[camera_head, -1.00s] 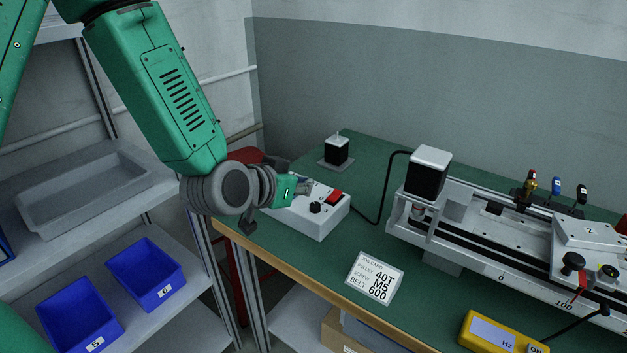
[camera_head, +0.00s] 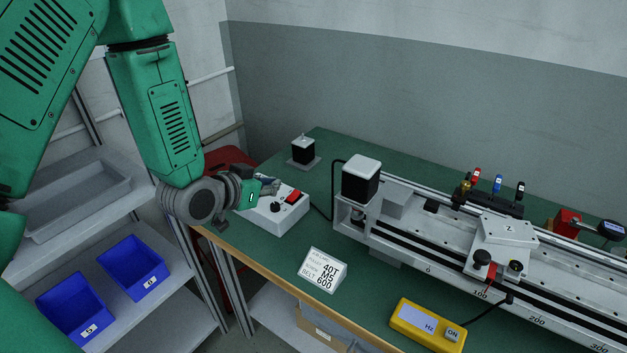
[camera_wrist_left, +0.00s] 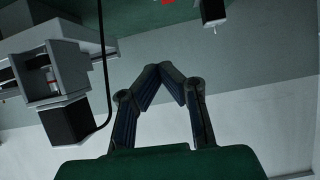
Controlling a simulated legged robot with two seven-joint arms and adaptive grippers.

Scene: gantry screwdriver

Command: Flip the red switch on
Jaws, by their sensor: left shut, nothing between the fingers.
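The red switch (camera_head: 293,196) sits on top of a white control box (camera_head: 290,219) near the left end of the green table, beside a black knob (camera_head: 275,208). A small red patch of it also shows at the top edge of the left wrist view (camera_wrist_left: 168,2). My left gripper (camera_head: 270,186) is over the back left part of the box, just left of the switch. In the left wrist view its fingers (camera_wrist_left: 172,72) meet at the tips with nothing between them. I cannot tell whether the fingers touch the switch or the box. My right gripper is not in view.
A gantry rail machine (camera_head: 440,236) with a black motor (camera_head: 361,180) stands to the right. A job card (camera_head: 322,270) and a yellow Hz meter (camera_head: 425,325) lie toward the front. A small black block (camera_head: 303,151) stands behind. Blue bins (camera_head: 134,266) sit on the left shelf.

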